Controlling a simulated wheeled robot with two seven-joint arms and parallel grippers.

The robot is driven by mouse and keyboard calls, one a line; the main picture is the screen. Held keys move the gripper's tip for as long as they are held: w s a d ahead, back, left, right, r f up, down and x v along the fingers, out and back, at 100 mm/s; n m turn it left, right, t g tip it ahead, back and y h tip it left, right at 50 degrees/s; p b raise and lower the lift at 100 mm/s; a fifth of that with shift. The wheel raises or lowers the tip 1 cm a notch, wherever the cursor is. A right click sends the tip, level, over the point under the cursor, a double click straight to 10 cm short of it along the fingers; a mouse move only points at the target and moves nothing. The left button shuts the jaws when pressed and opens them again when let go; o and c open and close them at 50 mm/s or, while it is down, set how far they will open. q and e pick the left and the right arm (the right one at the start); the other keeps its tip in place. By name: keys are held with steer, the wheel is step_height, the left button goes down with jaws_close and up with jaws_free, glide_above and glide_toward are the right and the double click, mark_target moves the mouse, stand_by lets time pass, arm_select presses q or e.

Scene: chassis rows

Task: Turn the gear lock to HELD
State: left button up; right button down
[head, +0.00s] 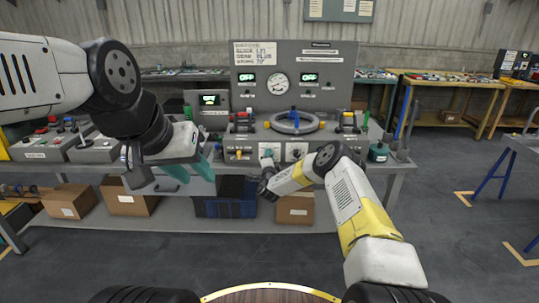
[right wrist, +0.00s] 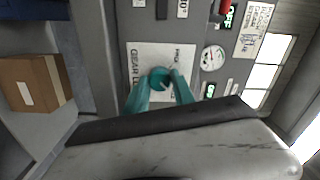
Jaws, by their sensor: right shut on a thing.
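The gear lock is a teal knob (right wrist: 158,75) on a white plate (right wrist: 135,58) whose partly hidden lettering begins with GEAR. The teal fingers of my right gripper (right wrist: 160,88) are shut on the knob, one on each side. The knob's pointer direction and the end-position words are not clear. In the head view my right gripper (head: 267,168) is at the lower front of the grey panel, partly hidden by its own wrist. My left gripper (head: 190,168) hangs at the left in front of the bench, teal fingers apart, with nothing seen between them.
The grey panel (head: 330,67) carries a round gauge (head: 277,84) and lit displays. A blue-grey ring (head: 295,122) and coloured levers sit on the bench before it. A second white plate (head: 296,152) is close right of my right gripper. Cardboard boxes (head: 132,202) stand on the shelf below.

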steer(key=shift+m, duration=0.3)
steer(key=shift+f, duration=0.1)
steer(key=c, duration=1.1)
jaws_free()
steer(key=shift+o, duration=0.2)
steer(key=shift+s, duration=0.15)
steer(key=s, duration=0.7)
steer(key=shift+s, duration=0.25)
